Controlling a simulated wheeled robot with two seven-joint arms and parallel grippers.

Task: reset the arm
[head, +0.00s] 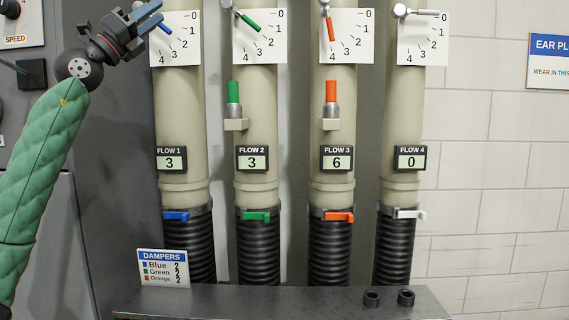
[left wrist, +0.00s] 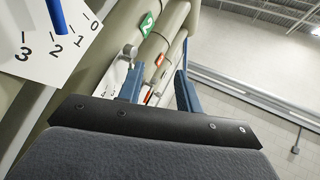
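My left gripper (head: 150,18) is at the top left of the head view, in front of the first pipe's dial plate (head: 182,45). In the left wrist view its two blue fingers (left wrist: 158,92) stand apart with nothing held between them. The blue damper handle (head: 164,27) is just beside the fingers. In the left wrist view the blue handle (left wrist: 57,16) lies left of them, outside the gap. My green left arm (head: 45,160) reaches up along the left edge. My right gripper is not in view.
Green (head: 249,22), orange (head: 331,28) and white (head: 424,13) damper handles sit on the other pipes. Flow displays read 3, 3, 6 and 0. A dampers sign (head: 163,268) stands on a dark ledge (head: 250,300) with two small black rings (head: 405,298).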

